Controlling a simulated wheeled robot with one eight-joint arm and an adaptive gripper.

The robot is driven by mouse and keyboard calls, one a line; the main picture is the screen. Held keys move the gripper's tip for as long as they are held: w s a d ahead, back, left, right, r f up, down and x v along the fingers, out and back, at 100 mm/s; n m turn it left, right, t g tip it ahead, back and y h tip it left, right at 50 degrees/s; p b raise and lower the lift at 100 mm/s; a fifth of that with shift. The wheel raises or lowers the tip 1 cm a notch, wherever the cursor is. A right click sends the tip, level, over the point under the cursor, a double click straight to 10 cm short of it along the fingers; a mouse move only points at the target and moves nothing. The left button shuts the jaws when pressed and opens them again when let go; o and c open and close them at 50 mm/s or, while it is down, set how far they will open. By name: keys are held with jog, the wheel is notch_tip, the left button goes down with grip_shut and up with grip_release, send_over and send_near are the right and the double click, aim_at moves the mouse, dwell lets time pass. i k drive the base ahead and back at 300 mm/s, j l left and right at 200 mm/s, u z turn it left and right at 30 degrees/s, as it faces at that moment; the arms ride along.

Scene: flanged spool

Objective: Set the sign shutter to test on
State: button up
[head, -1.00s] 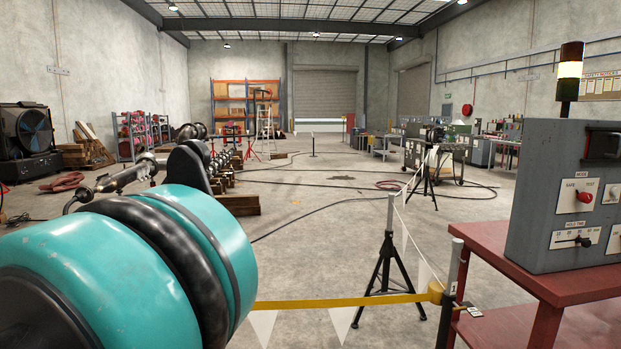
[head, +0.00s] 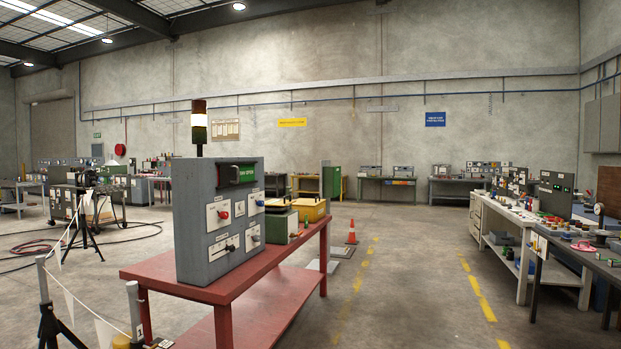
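A grey control box (head: 197,223) stands on the red table at left of centre in the head view. High on its right-hand face is a dark sign window (head: 237,174) with small green lettering, too small to read surely; a dark red piece shows at its left end. My gripper is not in view.
The red table (head: 262,292) has a lower shelf. A lamp post (head: 199,125) rises behind the box. Open floor with yellow dashes (head: 360,280) lies right of the table; cluttered benches (head: 530,255) stand farther right.

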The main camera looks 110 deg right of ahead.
aim_at(228, 175)
jog(key=z, duration=3.2)
